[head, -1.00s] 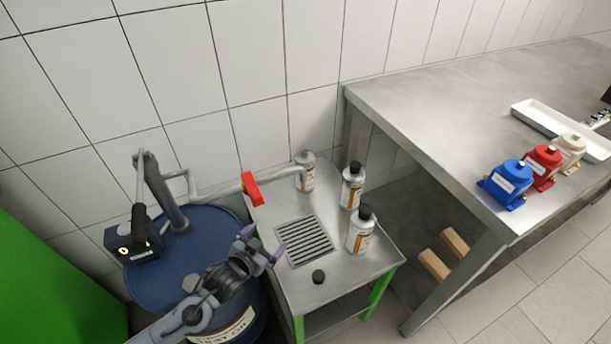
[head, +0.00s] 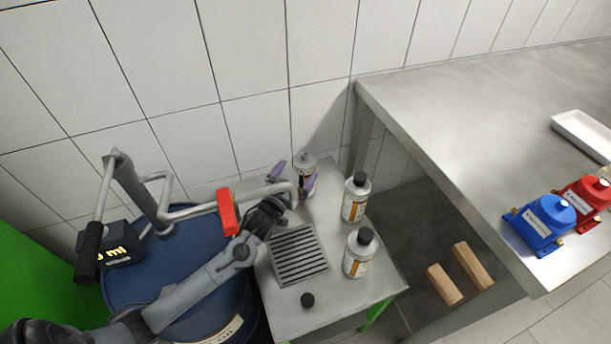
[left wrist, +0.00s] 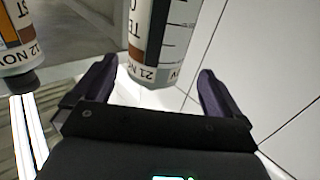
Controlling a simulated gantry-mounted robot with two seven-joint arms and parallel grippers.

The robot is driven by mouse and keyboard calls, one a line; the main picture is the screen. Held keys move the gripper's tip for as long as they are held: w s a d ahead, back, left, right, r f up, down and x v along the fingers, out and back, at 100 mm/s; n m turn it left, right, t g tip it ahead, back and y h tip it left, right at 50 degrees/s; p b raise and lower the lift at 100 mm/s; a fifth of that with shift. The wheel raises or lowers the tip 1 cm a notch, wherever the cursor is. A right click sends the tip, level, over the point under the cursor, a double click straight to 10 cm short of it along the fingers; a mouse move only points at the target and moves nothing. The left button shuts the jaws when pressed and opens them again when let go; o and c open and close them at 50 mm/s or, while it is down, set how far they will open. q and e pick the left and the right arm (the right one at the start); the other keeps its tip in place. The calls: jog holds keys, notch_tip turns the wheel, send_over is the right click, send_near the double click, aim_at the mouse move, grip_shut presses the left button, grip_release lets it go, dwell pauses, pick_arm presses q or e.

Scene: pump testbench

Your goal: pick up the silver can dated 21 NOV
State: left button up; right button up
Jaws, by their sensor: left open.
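The silver can dated 21 NOV (left wrist: 155,50) is in the left wrist view, between the two fingers of my left gripper (left wrist: 155,90), upside down in that picture. In the head view this can (head: 304,163) stands at the back of the small steel table, partly hidden by the gripper and the spout. My left gripper (head: 291,178) is open, with purple fingertips on either side of the can. Whether they touch it cannot be told. A second can (left wrist: 18,45) with a label ending in 12 NOV is at the left of the wrist view. My right gripper is not in view.
Two black-capped cans (head: 355,198) (head: 359,253) stand on the small table (head: 345,290), right of a drain grate (head: 300,254). A loose black cap (head: 307,300) lies in front.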

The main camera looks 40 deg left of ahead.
aim_at(304, 164)
pick_arm(q)
jog(key=shift+w+f, duration=0.1)
jog(key=shift+w, duration=0.05)
jog(key=shift+w+d+f+b, duration=0.1)
jog(key=shift+w+f+b, duration=0.05)
jog(key=shift+w+b, duration=0.7)
jog(key=x, duration=0.1)
jog(key=b+x, duration=0.1)
jog(key=x, duration=0.1)
jog(key=shift+r, duration=0.3)
jog(key=shift+s, duration=0.15)
jog(key=shift+c, duration=0.5)
jog(key=c, duration=1.2)
